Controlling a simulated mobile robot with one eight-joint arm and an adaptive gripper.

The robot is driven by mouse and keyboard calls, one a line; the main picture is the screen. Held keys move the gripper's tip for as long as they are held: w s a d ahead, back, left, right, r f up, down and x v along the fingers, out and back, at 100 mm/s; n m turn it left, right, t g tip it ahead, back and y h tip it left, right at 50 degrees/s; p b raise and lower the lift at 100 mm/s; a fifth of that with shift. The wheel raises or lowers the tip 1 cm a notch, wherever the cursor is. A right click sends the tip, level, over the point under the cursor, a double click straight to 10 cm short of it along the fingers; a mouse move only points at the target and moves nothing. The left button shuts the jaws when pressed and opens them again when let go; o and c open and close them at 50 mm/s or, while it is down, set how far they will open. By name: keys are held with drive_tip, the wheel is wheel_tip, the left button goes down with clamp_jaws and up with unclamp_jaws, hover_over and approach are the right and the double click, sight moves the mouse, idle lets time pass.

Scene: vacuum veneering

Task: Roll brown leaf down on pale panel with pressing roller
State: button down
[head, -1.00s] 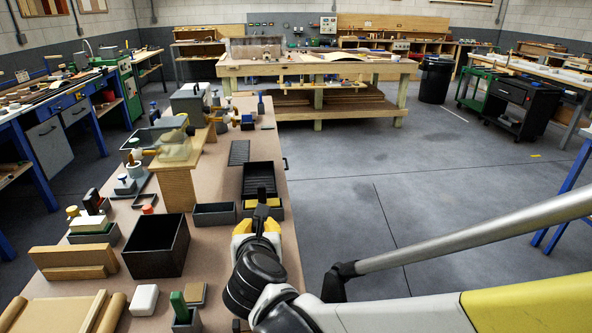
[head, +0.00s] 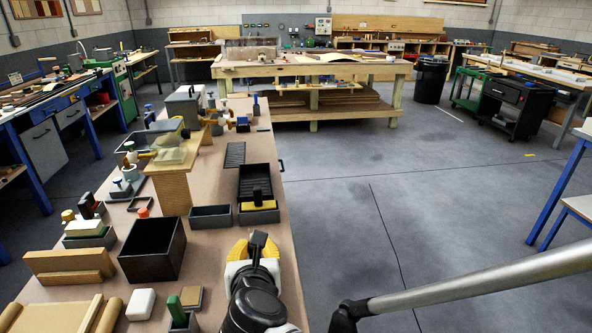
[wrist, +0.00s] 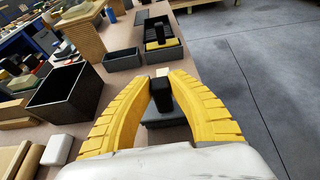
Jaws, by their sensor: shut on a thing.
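My gripper (head: 259,242) has yellow ribbed fingers and is near the right edge of the brown-topped bench. It also shows in the wrist view (wrist: 160,85), shut on a black upright handle (wrist: 160,96). A dark grey flat part (wrist: 163,117) shows below the handle; I cannot tell whether it is joined to it. Whether this is the pressing roller is unclear. A pale flat panel (head: 50,314) lies at the near left of the bench, with rounded tan strips along its sides. I cannot pick out the brown leaf with certainty.
An open black box (head: 152,250) stands left of my gripper. Beyond it are a small grey tray (head: 211,217) and a yellow block with a black handle (head: 258,204) in another tray. A white block (head: 140,304) and a green-handled tool (head: 175,308) stand nearby.

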drive_tip(key=s+d+p, duration=0.1)
drive_tip(key=s+d, duration=0.1)
drive_tip(key=s, duration=0.8)
drive_tip(key=shift+d, duration=0.25)
idle(0.7)
drive_tip(key=shift+w+a+f+b, duration=0.1)
drive_tip(key=shift+w+a+b, duration=0.2)
drive_tip(key=shift+w, duration=1.15)
drive_tip(key=shift+w+a+r+b, duration=0.1)
drive_tip(key=shift+w+a+b, duration=0.25)
drive_tip(key=shift+w, duration=1.05)
drive_tip(key=shift+w+a+f+b, duration=0.15)
drive_tip(key=shift+w+a, duration=0.25)
drive_tip(key=shift+w, duration=1.05)
drive_tip(key=w+a+b, duration=0.1)
drive_tip(key=w+a, duration=0.1)
drive_tip(key=w, duration=0.7)
drive_tip(key=shift+w+a, duration=0.15)
